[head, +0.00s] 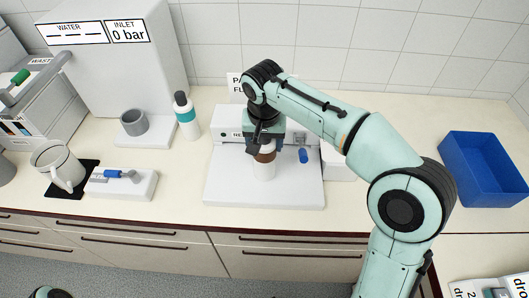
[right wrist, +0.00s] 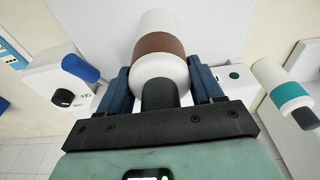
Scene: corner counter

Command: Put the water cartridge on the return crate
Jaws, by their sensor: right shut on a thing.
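A white cartridge with a brown band (head: 264,170) stands upright at the white device in the middle of the counter. My right gripper (head: 264,148) is shut around its upper part from above. In the right wrist view the two blue fingers of the gripper (right wrist: 161,82) flank the white-and-brown cartridge (right wrist: 158,48). I cannot tell whether its bottom touches the device's base. A second cartridge, white with a teal band (head: 186,116), stands left of the device. No readable label shows which is the water cartridge. The blue crate (head: 487,194) at the right is empty. My left gripper is out of view.
The white device (head: 222,188) has a blue lever (head: 303,156). A tall water unit (head: 110,78) with a grey cup (head: 134,122) stands at the back left. A mug (head: 55,163) and small valve block (head: 122,184) lie left.

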